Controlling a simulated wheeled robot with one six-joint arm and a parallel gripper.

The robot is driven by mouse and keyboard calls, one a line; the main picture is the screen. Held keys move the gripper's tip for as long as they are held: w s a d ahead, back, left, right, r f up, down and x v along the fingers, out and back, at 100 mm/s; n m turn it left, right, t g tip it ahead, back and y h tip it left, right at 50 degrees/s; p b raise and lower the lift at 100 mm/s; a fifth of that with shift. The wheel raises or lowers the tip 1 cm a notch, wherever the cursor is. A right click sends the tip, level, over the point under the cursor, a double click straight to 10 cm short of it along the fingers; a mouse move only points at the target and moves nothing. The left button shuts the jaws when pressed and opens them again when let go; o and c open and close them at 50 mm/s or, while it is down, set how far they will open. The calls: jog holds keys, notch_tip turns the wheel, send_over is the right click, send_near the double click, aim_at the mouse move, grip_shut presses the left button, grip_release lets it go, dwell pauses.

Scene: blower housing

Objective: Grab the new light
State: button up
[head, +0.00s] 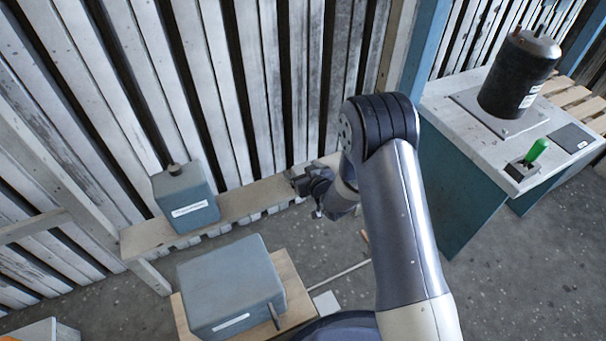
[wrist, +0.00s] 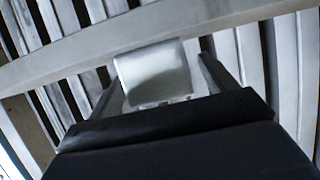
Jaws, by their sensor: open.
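My gripper (head: 308,188) reaches over the right part of the wooden wall ledge (head: 247,203) in the head view. In the wrist view my gripper (wrist: 156,72) is open, with one finger on each side of a pale, glossy, block-shaped piece (wrist: 153,74). This may be the new light; I cannot tell for sure. The piece lies between the fingers, with narrow gaps beside it, and I cannot tell whether either finger touches it. Its lower part is hidden by the dark gripper body. In the head view I cannot make it out behind my gripper.
A larger grey-blue box (head: 230,285) sits on a wooden stand below. At right, a bench (head: 455,115) carries a black cylinder (head: 518,75) and a green-handled switch (head: 535,152). A slatted wall (head: 225,90) stands close behind.

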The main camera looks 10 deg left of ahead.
jog(key=c, duration=1.1)
